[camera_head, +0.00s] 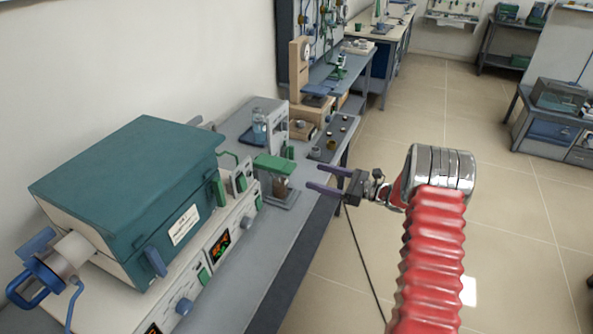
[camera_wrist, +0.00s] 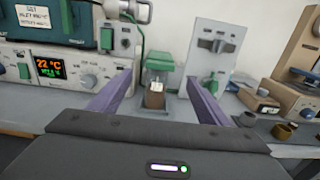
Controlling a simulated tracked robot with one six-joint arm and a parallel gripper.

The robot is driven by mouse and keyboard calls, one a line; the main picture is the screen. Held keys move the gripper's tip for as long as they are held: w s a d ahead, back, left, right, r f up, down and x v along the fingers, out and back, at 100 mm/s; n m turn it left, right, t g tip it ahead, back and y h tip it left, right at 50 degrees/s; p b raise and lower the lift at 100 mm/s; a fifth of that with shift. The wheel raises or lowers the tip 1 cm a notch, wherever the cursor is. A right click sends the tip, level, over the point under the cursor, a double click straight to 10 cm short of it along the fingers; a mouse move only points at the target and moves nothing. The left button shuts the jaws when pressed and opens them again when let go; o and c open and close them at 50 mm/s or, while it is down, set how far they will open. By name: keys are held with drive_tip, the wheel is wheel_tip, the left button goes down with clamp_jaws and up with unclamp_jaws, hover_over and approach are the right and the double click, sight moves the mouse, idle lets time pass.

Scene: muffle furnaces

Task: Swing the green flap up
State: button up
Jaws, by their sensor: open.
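The green flap (camera_head: 275,165) lies roughly flat on top of a small clear-sided holder (camera_head: 281,195) on the bench. Brown contents show inside the holder. In the wrist view the green flap (camera_wrist: 160,81) shows between my two fingers, with the brown contents (camera_wrist: 155,98) below it. My gripper (camera_head: 316,178) is open and empty, to the right of the holder and apart from it. Its two purple-grey fingers point left toward the flap. In the wrist view my gripper (camera_wrist: 157,80) has its fingers spread wide on either side of the holder.
A teal-topped furnace (camera_head: 130,185) with a lit display fills the bench's left part. A pale upright unit (camera_wrist: 213,60) stands right of the holder in the wrist view. Small pots (camera_wrist: 282,130) stand further right. Open floor (camera_head: 500,200) lies right of the bench.

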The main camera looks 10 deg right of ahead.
sight(294, 169)
drive_tip(key=x, duration=0.9)
drive_tip(key=shift+a, duration=0.1)
drive_tip(key=c, duration=1.5)
